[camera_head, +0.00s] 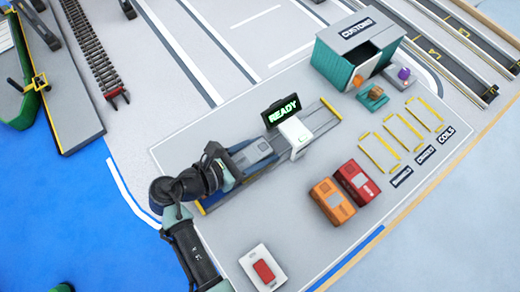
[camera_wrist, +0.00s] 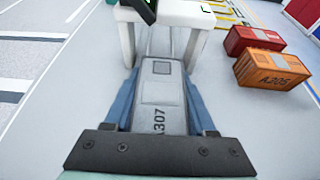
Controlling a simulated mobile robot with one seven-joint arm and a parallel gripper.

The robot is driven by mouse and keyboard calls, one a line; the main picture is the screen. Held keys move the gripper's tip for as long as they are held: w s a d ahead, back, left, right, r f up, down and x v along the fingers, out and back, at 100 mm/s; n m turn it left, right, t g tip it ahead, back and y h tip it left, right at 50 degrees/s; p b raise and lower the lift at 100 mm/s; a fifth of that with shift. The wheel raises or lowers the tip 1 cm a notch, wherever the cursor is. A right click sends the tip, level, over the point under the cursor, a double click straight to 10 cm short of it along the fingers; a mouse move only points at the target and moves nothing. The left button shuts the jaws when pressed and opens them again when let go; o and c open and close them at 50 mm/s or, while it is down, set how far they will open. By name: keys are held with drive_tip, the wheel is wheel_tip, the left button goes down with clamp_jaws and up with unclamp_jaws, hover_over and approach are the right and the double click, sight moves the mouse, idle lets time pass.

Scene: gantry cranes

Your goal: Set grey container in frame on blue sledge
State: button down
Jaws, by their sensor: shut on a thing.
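The grey container (camera_head: 258,151), marked A307, lies lengthwise with the track, just left of the white gantry. In the head view the blue sledge (camera_head: 240,146) is partly covered by my arm. I cannot tell whether the container rests on the frame's floor.
The white gantry (camera_head: 295,133) spans the track beside a lit READY sign (camera_head: 283,111). An orange container (camera_head: 332,201) and a red container (camera_head: 357,182) stand to the right. A white pad with a red block (camera_head: 263,271) lies in front. Grey floor between them is clear.

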drive_tip(key=shift+c, duration=1.1)
unclamp_jaws()
drive_tip(key=p+v, duration=0.1)
drive_tip(key=v, duration=1.1)
drive_tip(key=w+a+r+m+t+y, duration=0.2)
drive_tip(key=w+r+m+t+y, duration=0.45)
drive_tip(key=w+r+m, duration=0.85)
drive_tip(key=w+d+r+m+t+y, duration=0.1)
drive_tip(key=d+r+m+t+y, duration=0.15)
drive_tip(key=r, duration=1.15)
drive_tip(key=w+d+r+m+t+y, duration=0.15)
drive_tip(key=d+r+t, duration=0.25)
drive_tip(key=r, duration=1)
drive_tip(key=s+d+r+m+t, duration=0.2)
drive_tip(key=s+r+m+t, duration=0.1)
drive_tip(key=s+r, duration=0.3)
drive_tip(key=s+d+r+m+t, duration=0.2)
drive_tip(key=s+r, duration=0.4)
drive_tip(key=r, duration=0.3)
drive_tip(key=shift+s+d+r+m+t, duration=0.25)
drive_tip(key=shift+s+r+m+t, duration=0.15)
drive_tip(key=shift+m+t, duration=0.3)
